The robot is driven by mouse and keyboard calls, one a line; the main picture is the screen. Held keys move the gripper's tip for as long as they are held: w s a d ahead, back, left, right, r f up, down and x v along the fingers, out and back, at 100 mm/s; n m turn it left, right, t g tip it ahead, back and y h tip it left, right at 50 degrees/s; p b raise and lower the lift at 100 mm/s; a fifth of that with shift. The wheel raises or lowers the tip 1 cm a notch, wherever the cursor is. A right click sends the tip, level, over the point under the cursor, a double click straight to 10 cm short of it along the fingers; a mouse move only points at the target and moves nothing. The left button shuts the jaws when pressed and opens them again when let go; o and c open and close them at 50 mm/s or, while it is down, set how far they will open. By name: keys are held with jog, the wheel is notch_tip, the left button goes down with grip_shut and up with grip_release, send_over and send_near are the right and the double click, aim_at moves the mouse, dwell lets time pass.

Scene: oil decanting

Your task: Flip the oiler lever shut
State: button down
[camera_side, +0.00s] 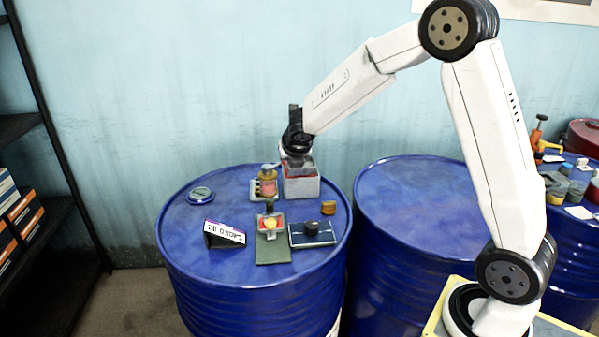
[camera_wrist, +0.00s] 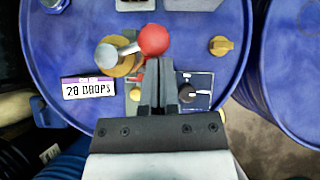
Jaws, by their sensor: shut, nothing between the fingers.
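In the wrist view, the oiler (camera_wrist: 120,62) shows from above as a brass body with a rounded grey end. Its lever (camera_wrist: 127,48) runs to the right and ends in a red ball (camera_wrist: 153,40). From above I cannot tell how steeply it tilts. My gripper (camera_wrist: 160,66) is shut and empty, its fingers together just below the red ball in the picture. I cannot tell whether they touch it. In the side view, the oiler (camera_side: 267,175) stands toward the back of the blue drum (camera_side: 205,260), and I cannot make out the fingers.
A drops sign (camera_side: 225,232) stands at the drum's front left. A panel with a black knob (camera_side: 318,227) lies at the front right. A small brass knob (camera_side: 328,207) is behind it. A round lid (camera_side: 200,195) lies at the left. Another drum (camera_side: 405,205) stands close by.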

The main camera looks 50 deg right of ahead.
jog(key=shift+w+d, duration=0.6)
jog(key=shift+d, duration=0.3)
jog(key=shift+w+d, duration=0.15)
jog(key=shift+r, duration=0.1)
jog(key=s+a+r, duration=0.2)
jog(key=s+r, duration=0.6)
jog(key=s, duration=0.2)
jog(key=shift+s+r, duration=0.15)
dwell(0.6)
jog(key=shift+a, duration=0.1)
